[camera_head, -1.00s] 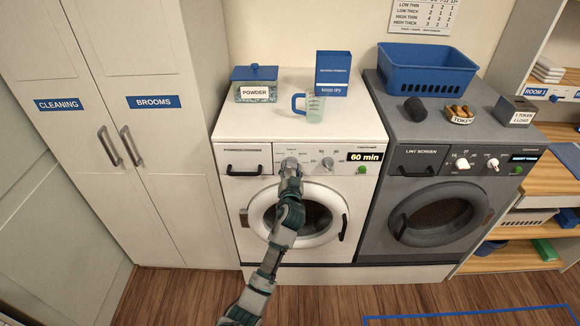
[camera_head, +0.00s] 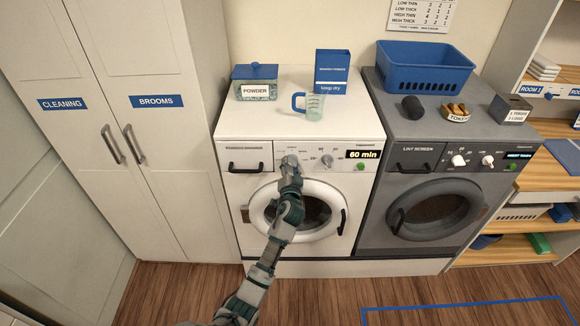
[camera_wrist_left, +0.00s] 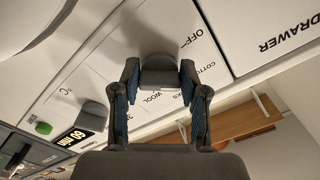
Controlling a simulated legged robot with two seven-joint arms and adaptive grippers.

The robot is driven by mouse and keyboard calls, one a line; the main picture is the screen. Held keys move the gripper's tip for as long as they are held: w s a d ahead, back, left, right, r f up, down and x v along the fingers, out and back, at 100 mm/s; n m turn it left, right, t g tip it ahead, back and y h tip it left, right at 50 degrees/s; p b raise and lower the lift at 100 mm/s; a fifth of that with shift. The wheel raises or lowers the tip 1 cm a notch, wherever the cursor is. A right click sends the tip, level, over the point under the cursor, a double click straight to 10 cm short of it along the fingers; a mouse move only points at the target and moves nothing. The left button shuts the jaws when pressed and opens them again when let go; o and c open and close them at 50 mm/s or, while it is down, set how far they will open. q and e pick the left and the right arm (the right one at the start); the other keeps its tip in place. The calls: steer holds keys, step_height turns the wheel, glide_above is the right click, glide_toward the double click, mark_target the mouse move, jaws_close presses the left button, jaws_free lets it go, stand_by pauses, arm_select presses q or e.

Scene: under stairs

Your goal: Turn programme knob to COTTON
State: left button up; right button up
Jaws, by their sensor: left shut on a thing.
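The programme knob (camera_wrist_left: 160,72) is a grey knob on the front panel of the white washing machine (camera_head: 300,128). In the left wrist view it sits between the two fingers of my left gripper (camera_wrist_left: 160,88), which is shut on it. Printed labels around it include OFF, COTTON (partly hidden) and WOOL. In the head view my left gripper (camera_head: 290,165) covers most of the knob. I cannot read which label the knob points to. My right gripper is not in view.
A second grey knob (camera_head: 327,161) and a "60 min" display (camera_head: 363,154) are right of my gripper. The washer door (camera_head: 330,195) is below, partly behind my arm. A drawer handle (camera_head: 245,169) is left. A grey dryer (camera_head: 435,160) stands to the right.

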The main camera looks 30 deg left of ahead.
arm_select(q)
steer(key=shift+d, duration=0.15)
steer(key=o, duration=1.1)
steer(key=shift+o, duration=0.2)
steer(key=shift+d, duration=0.1)
steer(key=v, duration=1.2)
steer(key=shift+f, duration=0.1)
